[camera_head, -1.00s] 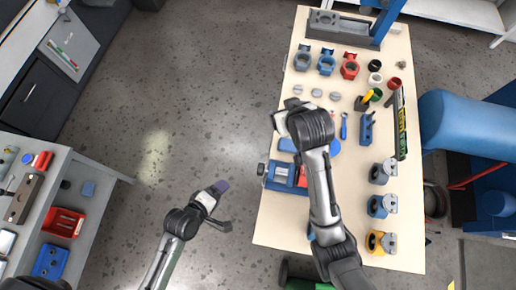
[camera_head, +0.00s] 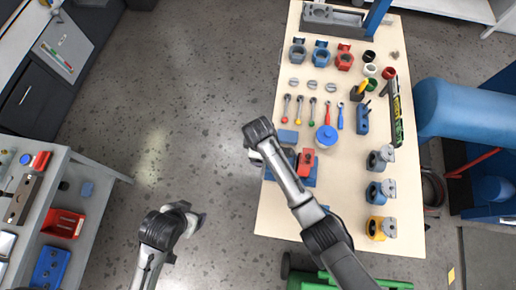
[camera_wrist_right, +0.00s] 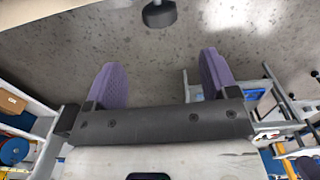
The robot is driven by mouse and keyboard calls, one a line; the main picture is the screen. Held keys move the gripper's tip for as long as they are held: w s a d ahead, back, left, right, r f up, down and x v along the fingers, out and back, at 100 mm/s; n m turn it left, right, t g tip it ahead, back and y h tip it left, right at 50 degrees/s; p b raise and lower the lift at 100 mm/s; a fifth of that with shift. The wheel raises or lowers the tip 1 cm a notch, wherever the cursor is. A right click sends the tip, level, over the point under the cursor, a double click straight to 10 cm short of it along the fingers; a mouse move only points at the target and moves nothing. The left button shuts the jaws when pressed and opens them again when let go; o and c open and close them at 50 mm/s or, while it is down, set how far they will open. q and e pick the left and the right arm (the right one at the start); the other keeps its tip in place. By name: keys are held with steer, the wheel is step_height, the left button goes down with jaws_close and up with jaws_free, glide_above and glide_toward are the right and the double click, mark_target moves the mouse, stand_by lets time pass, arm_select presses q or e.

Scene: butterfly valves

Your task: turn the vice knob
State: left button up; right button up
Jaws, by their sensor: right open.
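The vice (camera_head: 305,165), blue with a red block, sits at the left edge of the wooden table, partly covered by my right arm. Its knob is hidden in the head view. In the right wrist view, a dark knob (camera_wrist_right: 159,15) on a light stem shows at the top edge, probably the vice's. It lies ahead of my right gripper (camera_wrist_right: 162,78), roughly centred between the two purple fingers and not touching them. The fingers are wide apart and empty. My left gripper (camera_head: 190,218) hangs over the floor left of the table, its fingers not clear.
The wooden table (camera_head: 275,222) holds several valves, screwdrivers, a blue round lid (camera_head: 326,138) and coloured rings. A grey shelf with a red bin (camera_head: 64,223) stands at the left. The floor between is clear.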

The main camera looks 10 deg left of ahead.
steer(key=f+b, duration=0.1)
steer(key=f, duration=0.5)
steer(key=f+b, duration=0.1)
steer(key=f, duration=0.5)
steer(key=shift+w+f+b, duration=0.2)
steer(key=shift+f+b, duration=0.15)
steer(key=shift+b, duration=0.05)
steer(key=c, duration=0.9)
